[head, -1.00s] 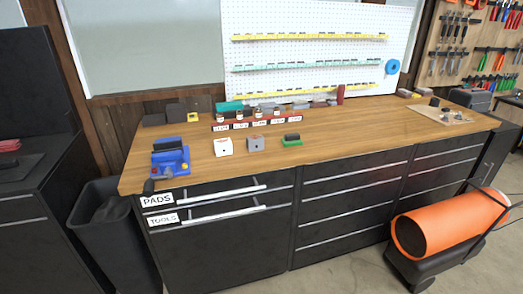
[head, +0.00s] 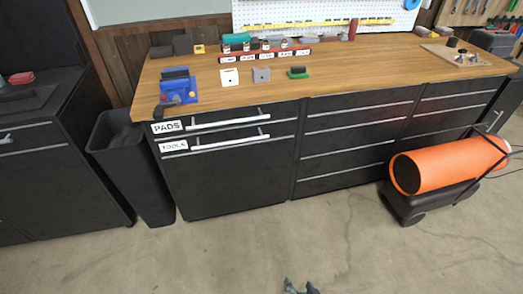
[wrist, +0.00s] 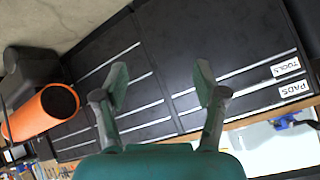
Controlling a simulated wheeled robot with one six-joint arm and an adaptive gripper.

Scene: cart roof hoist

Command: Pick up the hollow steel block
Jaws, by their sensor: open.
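A small grey block (head: 261,75) with a dark hole in its face stands near the front edge of the wooden workbench (head: 340,75). It looks like the hollow steel block. A white block (head: 229,77) stands to its left, and a green-based piece with a dark top (head: 297,72) to its right. My gripper (head: 301,288) shows only by its tips at the bottom edge of the head view, far in front of the bench. In the wrist view my gripper (wrist: 161,86) is open and empty, with drawer fronts beyond it. The grey block cannot be made out there.
A blue vise (head: 178,90) sits at the bench's left front corner. Labelled drawers (head: 228,132) are closed below. A dark bin (head: 138,165) stands left, an orange cylinder heater (head: 447,164) right. The floor (head: 270,235) between is clear.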

